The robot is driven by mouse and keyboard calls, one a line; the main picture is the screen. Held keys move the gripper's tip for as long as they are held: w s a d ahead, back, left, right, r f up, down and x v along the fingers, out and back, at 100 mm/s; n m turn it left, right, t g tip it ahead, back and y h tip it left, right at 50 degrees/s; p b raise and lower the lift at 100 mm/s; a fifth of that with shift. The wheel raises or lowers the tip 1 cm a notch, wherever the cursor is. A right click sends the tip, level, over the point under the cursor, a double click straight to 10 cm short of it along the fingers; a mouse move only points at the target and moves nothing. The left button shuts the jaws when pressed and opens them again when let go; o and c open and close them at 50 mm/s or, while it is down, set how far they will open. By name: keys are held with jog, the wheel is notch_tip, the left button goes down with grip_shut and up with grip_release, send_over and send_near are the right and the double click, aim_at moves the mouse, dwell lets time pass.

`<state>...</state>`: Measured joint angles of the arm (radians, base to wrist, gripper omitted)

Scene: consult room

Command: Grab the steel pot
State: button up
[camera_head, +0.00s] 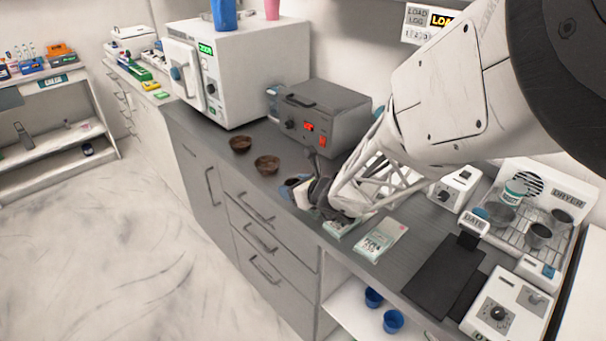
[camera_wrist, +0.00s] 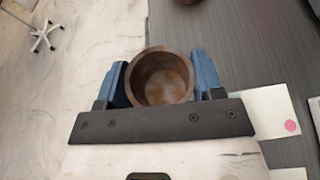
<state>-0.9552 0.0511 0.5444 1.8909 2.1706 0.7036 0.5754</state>
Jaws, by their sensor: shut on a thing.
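My gripper (camera_wrist: 162,78) has its two blue fingers on either side of a round, open pot (camera_wrist: 163,80) and is shut on it. The pot looks brownish with a worn rim, and its inside appears empty. In the head view my gripper (camera_head: 303,190) is low at the counter's front edge, left of the white packets. There the pot is mostly hidden by the fingers and wrist. I cannot tell whether it rests on the counter.
Two brown bowls (camera_head: 267,164) stand left of my gripper on the grey counter (camera_head: 215,143). A white packet (camera_head: 380,240) lies to the right, then a dark mat (camera_head: 440,275) and a dryer rack (camera_head: 515,242) with cups.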

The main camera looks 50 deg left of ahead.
jog(key=shift+s+d+r, duration=0.1)
jog(key=shift+s+d, duration=0.4)
jog(key=shift+d, duration=0.35)
jog(key=shift+s+d+r, duration=0.1)
jog(key=shift+s+d, duration=0.35)
jog(key=shift+d, duration=0.45)
jog(key=shift+s+d+r, duration=0.1)
jog(key=shift+s+d, duration=0.4)
jog(key=shift+d, duration=0.35)
